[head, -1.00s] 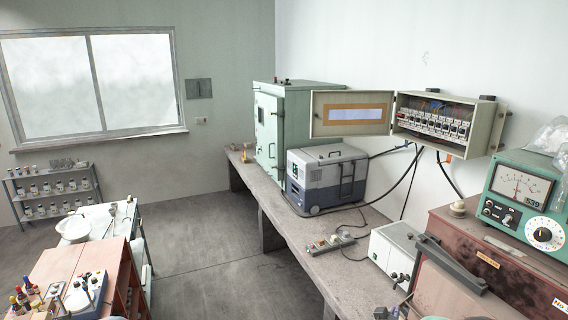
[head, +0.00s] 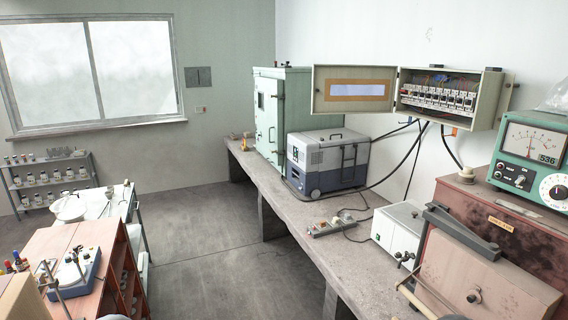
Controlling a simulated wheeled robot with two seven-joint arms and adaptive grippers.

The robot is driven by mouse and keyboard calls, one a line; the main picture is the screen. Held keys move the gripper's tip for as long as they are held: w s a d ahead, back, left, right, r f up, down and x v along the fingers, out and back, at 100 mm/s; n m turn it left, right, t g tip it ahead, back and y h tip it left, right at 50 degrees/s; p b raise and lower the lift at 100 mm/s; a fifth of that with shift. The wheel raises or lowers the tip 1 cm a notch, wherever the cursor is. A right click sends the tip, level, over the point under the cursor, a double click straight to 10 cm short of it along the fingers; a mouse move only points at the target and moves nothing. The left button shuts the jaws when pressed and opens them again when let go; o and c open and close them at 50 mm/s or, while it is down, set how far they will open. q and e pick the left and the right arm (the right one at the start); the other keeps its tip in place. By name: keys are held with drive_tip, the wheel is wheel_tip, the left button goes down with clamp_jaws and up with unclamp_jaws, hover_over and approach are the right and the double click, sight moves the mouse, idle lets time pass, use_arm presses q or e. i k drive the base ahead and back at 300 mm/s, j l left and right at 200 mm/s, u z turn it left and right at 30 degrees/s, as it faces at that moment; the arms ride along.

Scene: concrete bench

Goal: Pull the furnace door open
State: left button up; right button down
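The furnace (head: 450,195) is a stained reddish-brown box on the right end of the concrete bench. Its door (head: 500,296) is the paler, worn front panel with a small round knob or peephole (head: 474,296). A dark grey bar (head: 461,231) runs along the door's top edge. The door looks shut against the body, and the lower part is cut off by the picture's edge. Neither of my grippers shows. Only small grey rounded bits, probably my own arms, show at the bottom edge.
A green meter unit (head: 530,155) stands on the furnace. A white box (head: 398,230) and a power strip (head: 332,227) lie left of it. An open breaker box (head: 450,98) hangs above, its cables drooping. The floor (head: 200,245) left of the bench is clear.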

sight(456, 260)
drive_tip(key=z, duration=1.35)
